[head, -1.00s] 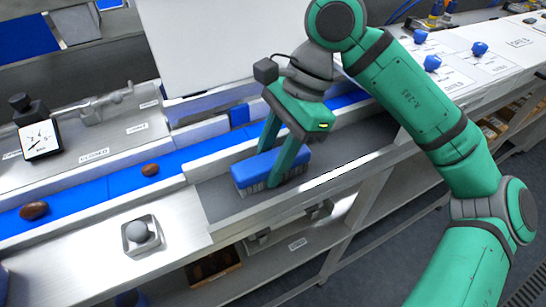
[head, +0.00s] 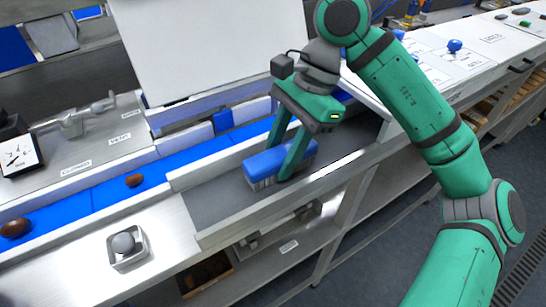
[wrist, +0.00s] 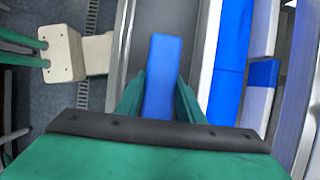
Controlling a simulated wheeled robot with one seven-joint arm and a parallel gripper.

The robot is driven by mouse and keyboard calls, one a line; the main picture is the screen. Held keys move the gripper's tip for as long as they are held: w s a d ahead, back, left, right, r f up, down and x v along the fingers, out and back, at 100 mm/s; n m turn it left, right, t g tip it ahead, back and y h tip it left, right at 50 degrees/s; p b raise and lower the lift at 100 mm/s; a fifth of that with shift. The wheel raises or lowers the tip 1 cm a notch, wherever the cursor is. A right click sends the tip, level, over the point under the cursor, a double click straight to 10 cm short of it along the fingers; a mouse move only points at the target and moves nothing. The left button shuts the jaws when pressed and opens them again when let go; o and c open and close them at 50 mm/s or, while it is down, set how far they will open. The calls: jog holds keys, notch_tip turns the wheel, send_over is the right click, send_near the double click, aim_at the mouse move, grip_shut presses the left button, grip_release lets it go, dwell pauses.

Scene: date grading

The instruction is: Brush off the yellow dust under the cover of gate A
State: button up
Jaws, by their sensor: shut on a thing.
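My gripper (head: 282,160) is shut on a blue-backed brush (head: 262,165) with pale bristles. The fingers clasp the brush across its width, and it sits low in or just over a grey trough (head: 212,203) beside the blue belt. Whether the bristles touch the trough floor I cannot tell. In the wrist view the blue back of the brush (wrist: 163,80) lies between the green fingers, over the grey trough. I see no yellow dust. I cannot identify gate A or its cover; a large white panel (head: 205,45) stands behind the belt.
The blue belt (head: 95,197) carries brown dates (head: 135,180). A dial gauge (head: 17,157) and a metal lever (head: 75,118) stand at left. White panels with blue knobs (head: 454,45) are at right.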

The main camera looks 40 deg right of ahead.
aim_at(256, 162)
jog(key=shift+s+d, duration=0.15)
jog(key=shift+d, duration=1.1)
jog(key=shift+c, duration=0.4)
jog(key=shift+s+d, duration=0.35)
jog(key=shift+d, duration=0.45)
jog(key=shift+s+d, duration=0.25)
jog(key=shift+d, duration=0.6)
jog(key=shift+w+a, duration=0.2)
jog(key=shift+a, duration=0.5)
jog(key=shift+w+a, duration=0.2)
jog(key=shift+a, duration=0.45)
jog(key=shift+w+a, duration=0.35)
jog(key=shift+a, duration=0.55)
jog(key=shift+w+a+f, duration=0.1)
jog(key=shift+a, duration=1.25)
jog(key=shift+w+a+r, duration=0.1)
jog(key=shift+w+a, duration=0.2)
jog(key=shift+a, duration=0.6)
jog(key=shift+w+a+r, duration=0.1)
jog(key=shift+w+a, duration=0.2)
jog(key=shift+a, duration=0.6)
